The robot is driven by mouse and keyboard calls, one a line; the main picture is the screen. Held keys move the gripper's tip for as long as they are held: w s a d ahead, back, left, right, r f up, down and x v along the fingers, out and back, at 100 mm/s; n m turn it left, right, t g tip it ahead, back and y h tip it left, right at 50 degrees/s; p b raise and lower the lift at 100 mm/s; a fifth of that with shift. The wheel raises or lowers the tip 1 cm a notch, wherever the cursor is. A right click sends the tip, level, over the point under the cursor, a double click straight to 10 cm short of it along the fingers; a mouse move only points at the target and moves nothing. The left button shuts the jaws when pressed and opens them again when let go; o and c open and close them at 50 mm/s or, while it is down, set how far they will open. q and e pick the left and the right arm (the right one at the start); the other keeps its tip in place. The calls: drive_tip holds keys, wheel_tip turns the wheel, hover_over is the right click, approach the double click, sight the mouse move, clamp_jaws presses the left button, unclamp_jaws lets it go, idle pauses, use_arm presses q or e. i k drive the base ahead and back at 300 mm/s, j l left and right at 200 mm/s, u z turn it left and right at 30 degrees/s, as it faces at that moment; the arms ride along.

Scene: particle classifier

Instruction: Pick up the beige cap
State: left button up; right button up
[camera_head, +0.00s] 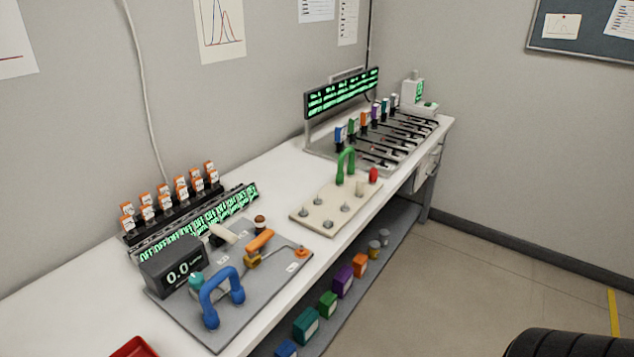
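A small beige upright piece (360,188), which looks like the beige cap, stands on the cream board (325,222) in the middle of the bench. A red piece (373,175) is just to its right and a green arched handle (346,163) to its left. Neither of my grippers is in view.
The grey plate (195,325) holds a blue arched handle (219,292), an orange-handled valve (260,242) and a display (174,268). Racks with green displays stand behind. A red tray (134,348) is at the front left. Several coloured boxes sit on the lower shelf.

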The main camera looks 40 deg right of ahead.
sight(359, 184)
drive_tip(key=l+u, duration=0.3)
drive_tip(key=l, duration=0.15)
drive_tip(key=l+u, duration=0.25)
drive_tip(key=l, duration=0.2)
drive_tip(key=l+u, duration=0.15)
drive_tip(key=l, duration=0.3)
drive_tip(key=k+l+u, duration=0.2)
drive_tip(key=l, duration=0.9)
drive_tip(key=k+l+u, duration=0.1)
drive_tip(key=l, duration=0.5)
drive_tip(key=k+l, duration=0.15)
drive_tip(key=l, duration=0.5)
